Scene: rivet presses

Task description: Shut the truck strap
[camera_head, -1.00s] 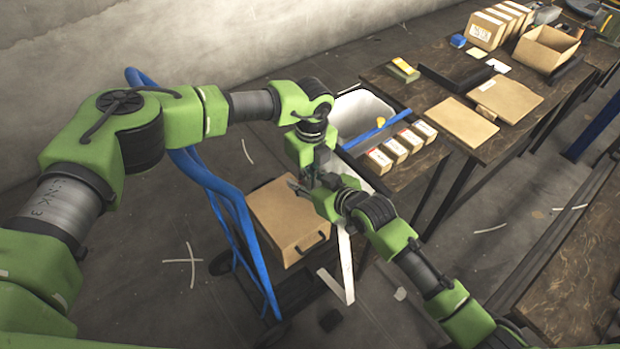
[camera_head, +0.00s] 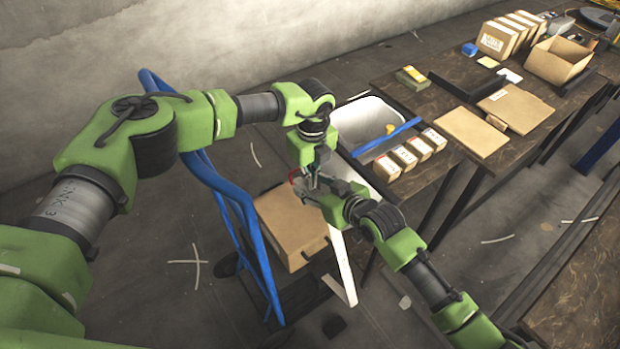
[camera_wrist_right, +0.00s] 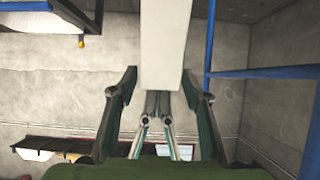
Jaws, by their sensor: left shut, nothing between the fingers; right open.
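A white strap (camera_head: 342,262) hangs below my grippers in the head view, beside the cardboard box (camera_head: 290,232) on the blue hand truck (camera_head: 250,235). In the right wrist view a broad pale strip, apparently the strap (camera_wrist_right: 165,45), comes down from the top between my right fingers. My right gripper (camera_head: 308,190) is open around that space; its two fingers show in the wrist view (camera_wrist_right: 160,110). My left gripper (camera_head: 313,182) is shut and empty, pointing down close to the right one. The strap's upper part and any fastening are hidden by the grippers.
A pale bin (camera_head: 365,113) stands behind the grippers, with a blue bar (camera_head: 386,137) across it. To the right, a dark table (camera_head: 440,185) carries small boxes and flat cardboard. Open floor lies at the lower left.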

